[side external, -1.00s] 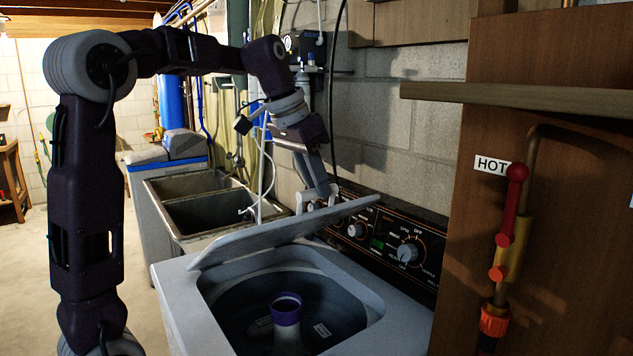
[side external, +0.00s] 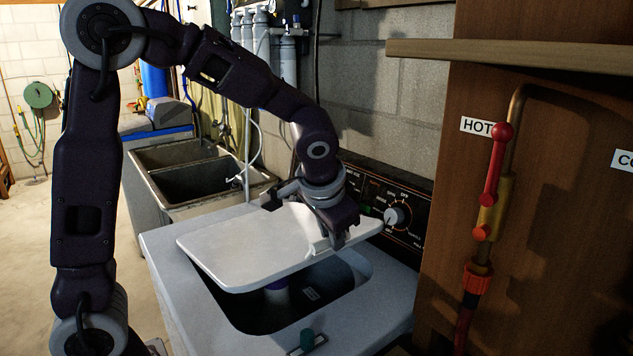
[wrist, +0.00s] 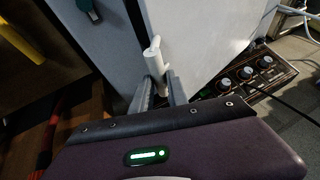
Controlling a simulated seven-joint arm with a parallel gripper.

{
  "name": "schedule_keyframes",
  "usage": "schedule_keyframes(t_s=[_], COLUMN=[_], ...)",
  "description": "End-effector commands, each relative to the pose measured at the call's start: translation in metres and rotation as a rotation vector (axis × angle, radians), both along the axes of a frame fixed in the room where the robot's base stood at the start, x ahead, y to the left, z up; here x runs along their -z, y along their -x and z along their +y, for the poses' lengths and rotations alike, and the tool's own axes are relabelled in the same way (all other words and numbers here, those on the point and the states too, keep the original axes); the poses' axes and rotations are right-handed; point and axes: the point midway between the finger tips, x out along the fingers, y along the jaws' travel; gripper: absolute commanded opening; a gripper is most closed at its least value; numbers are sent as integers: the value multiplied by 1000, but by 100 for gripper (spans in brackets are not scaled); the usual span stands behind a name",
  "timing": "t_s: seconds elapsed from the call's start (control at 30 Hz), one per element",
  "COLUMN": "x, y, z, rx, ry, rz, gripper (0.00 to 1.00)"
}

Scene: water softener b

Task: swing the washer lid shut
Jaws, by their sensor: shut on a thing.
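The washer lid (side external: 250,245) is a pale flat panel, tilted above the dark tub opening (side external: 335,292) of the washer (side external: 170,245), partly open. Its near edge stands clear of the washer top. My gripper (side external: 328,245) is at the lid's right edge in the side view. In the wrist view, my gripper (wrist: 160,92) has its two grey fingers around a small white handle-like piece (wrist: 154,60) at the lid's edge; the lid (wrist: 200,35) spreads behind it. The exact finger contact is partly hidden.
The control panel (side external: 405,205) with knobs runs behind the lid. A wooden wall with a red valve lever (side external: 494,165) and pipe stands at the right, below a shelf (side external: 520,52). A double sink (side external: 190,175) lies behind left. A small green part (side external: 307,340) sits on the washer's front.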

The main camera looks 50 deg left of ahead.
Motion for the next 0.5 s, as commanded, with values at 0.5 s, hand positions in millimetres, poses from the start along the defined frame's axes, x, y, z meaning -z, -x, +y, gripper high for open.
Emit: schedule_keyframes(t_s=[0.5], x=[121], y=[1], z=[-31], rx=[2], ry=[-255], rz=[4], gripper=[0])
